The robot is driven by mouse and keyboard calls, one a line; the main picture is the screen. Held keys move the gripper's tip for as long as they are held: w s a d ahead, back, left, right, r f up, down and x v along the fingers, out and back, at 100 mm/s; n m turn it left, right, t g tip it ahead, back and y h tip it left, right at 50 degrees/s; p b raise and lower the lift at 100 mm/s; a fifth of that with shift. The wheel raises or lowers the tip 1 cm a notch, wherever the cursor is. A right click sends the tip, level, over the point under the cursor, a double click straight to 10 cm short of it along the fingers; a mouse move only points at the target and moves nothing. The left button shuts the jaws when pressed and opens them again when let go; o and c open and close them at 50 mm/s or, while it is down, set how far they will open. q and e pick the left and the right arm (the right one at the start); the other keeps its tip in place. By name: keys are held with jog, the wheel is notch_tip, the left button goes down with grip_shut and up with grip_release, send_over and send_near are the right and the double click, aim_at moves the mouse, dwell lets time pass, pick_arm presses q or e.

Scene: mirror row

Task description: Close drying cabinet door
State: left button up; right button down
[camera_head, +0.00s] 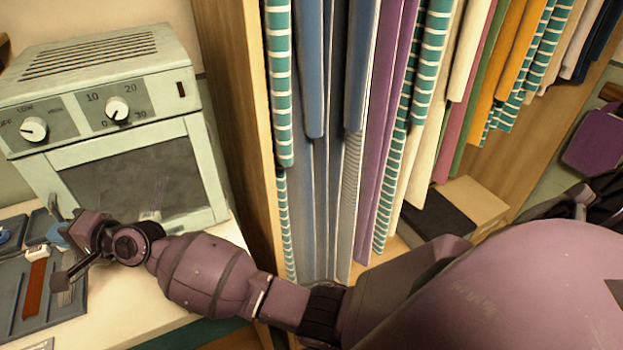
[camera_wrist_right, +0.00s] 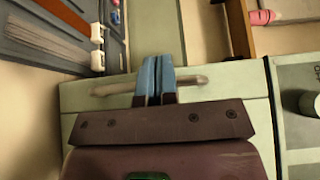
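The drying cabinet (camera_head: 187,103) is a pale green box with two knobs above its door. The drying cabinet door (camera_head: 135,184) has a dark window and lies close to the cabinet front; I cannot tell whether it is fully shut. In the right wrist view, the door (camera_wrist_right: 85,98) carries a bar handle (camera_wrist_right: 188,82). My right gripper (camera_wrist_right: 159,77) has its blue fingertips together, crossing in front of the handle's middle; contact is unclear. My left gripper is not in view.
A grey tray (camera_head: 62,306) with tools lies on the pale table (camera_head: 150,305) at the left, below my right gripper. A wooden rack (camera_head: 232,75) of hanging cloths stands right of the cabinet. A cardboard box (camera_head: 475,200) sits beneath the cloths.

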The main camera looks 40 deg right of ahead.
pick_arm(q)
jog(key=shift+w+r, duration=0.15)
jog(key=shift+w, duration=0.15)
pick_arm(e)
jog(key=shift+w+d+r, duration=0.1)
jog(key=shift+w+d, duration=0.15)
jog(key=shift+d, duration=0.15)
pick_arm(q)
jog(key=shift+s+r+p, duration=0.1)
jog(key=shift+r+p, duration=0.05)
jog(key=shift+p, duration=0.15)
pick_arm(e)
jog(key=v, duration=1)
jog(key=shift+s, duration=0.55)
